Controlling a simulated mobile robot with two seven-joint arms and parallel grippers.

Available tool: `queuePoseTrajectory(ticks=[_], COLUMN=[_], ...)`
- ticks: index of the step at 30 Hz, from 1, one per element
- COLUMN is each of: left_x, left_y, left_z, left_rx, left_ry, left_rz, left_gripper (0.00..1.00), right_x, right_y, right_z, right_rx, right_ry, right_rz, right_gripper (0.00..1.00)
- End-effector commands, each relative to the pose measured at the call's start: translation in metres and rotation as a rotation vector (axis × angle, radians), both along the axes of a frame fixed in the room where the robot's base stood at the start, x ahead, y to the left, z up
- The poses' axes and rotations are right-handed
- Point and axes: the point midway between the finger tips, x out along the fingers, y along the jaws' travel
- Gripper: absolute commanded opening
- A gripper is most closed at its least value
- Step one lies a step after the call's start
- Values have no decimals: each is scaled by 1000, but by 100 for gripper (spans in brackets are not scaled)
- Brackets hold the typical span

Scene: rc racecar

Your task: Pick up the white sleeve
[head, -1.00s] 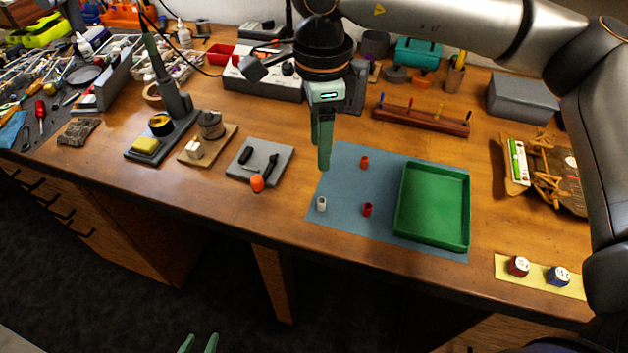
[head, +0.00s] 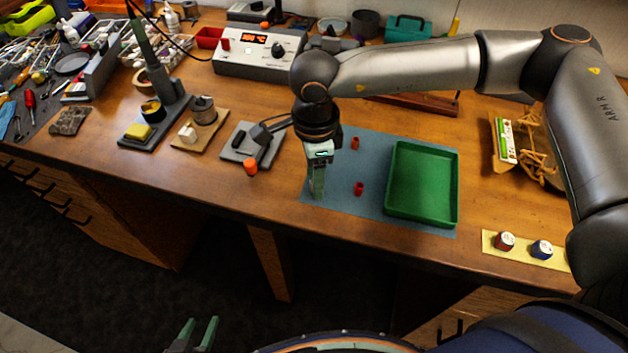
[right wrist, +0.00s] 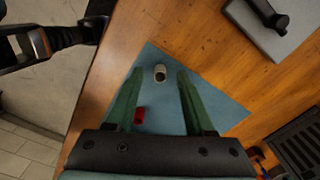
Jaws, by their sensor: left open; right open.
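The white sleeve (right wrist: 160,73) stands on the blue mat (right wrist: 215,97) in the right wrist view, between and just beyond the fingertips of my right gripper (right wrist: 158,78). In the head view my right gripper (head: 316,196) points down over the left front part of the mat (head: 375,205) and hides the white sleeve. The right gripper is open and empty, with its fingers on either side of the sleeve in the wrist picture. My left gripper (head: 196,330) is open and empty at the bottom of the head view, in front of the table and away from the mat.
The table's front edge is close by.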

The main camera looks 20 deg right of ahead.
Motion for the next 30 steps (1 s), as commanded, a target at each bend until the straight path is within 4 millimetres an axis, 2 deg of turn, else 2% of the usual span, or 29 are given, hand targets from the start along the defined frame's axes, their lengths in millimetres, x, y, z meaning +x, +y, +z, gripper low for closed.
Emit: queuePoseTrajectory(ticks=[6,20,30], left_x=[0,1,1], left_y=[0,0,0], left_z=[0,0,0], left_rx=[0,0,0], left_ry=[-1,-2,-2], left_rz=[0,0,0], left_gripper=[50,50,50], right_x=[0,0,0], right_y=[0,0,0], right_z=[-1,0,0], right_rx=[0,1,1], right_ry=[0,0,0], right_rz=[0,0,0], right_gripper=[52,1,0])
